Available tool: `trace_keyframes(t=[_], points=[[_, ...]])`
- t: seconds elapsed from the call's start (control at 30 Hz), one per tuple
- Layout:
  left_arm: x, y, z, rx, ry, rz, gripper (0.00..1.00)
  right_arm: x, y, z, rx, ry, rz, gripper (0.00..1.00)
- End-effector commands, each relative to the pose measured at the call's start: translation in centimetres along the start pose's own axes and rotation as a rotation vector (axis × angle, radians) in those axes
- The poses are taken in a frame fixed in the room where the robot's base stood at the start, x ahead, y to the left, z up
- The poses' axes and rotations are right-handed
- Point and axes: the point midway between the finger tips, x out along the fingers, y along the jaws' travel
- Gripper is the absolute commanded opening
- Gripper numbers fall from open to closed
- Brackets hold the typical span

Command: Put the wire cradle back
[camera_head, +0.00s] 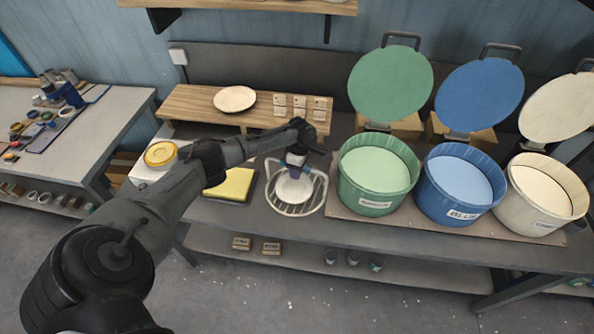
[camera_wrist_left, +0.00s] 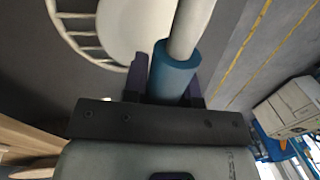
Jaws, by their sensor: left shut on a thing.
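The wire cradle (camera_head: 295,211) is a round white wire frame on the grey bench, left of the green tub. A white plate (camera_head: 291,191) lies within its outline. My left gripper (camera_head: 295,168) is above the back of the cradle, partly hiding it. In the left wrist view, the gripper (camera_wrist_left: 168,85) is shut on a teal grip (camera_wrist_left: 174,70) with a white rod, which looks like the cradle's handle. The cradle's wire rim (camera_wrist_left: 72,38) and the plate (camera_wrist_left: 130,25) show there too. Whether the cradle touches the bench is unclear. My right gripper is out of view.
Lidded tubs in green (camera_head: 376,180), blue (camera_head: 460,185) and cream (camera_head: 543,200) stand to the right, lids raised. A yellow pad (camera_head: 232,184) lies left of the cradle. Behind is a wooden stand (camera_head: 190,105) with a cream plate (camera_head: 235,98) and small blocks.

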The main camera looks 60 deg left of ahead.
Motion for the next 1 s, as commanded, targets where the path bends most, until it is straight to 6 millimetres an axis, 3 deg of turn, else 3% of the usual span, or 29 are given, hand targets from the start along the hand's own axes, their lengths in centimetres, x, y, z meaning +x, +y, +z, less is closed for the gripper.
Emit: trace_keyframes(t=[0.33,0.63,0.77,1.0], points=[[0.0,0.0,0.0,0.000,0.000,0.000,0.56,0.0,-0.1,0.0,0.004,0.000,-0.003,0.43],[-0.2,0.0,0.0,0.001,0.000,-0.001,0.56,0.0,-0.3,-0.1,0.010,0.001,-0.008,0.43],[-1.6,0.0,0.0,0.001,-0.001,0.001,0.56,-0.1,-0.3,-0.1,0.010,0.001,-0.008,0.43],[-6.3,0.0,0.0,0.001,-0.002,0.002,0.56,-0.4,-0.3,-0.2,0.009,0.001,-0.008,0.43]])
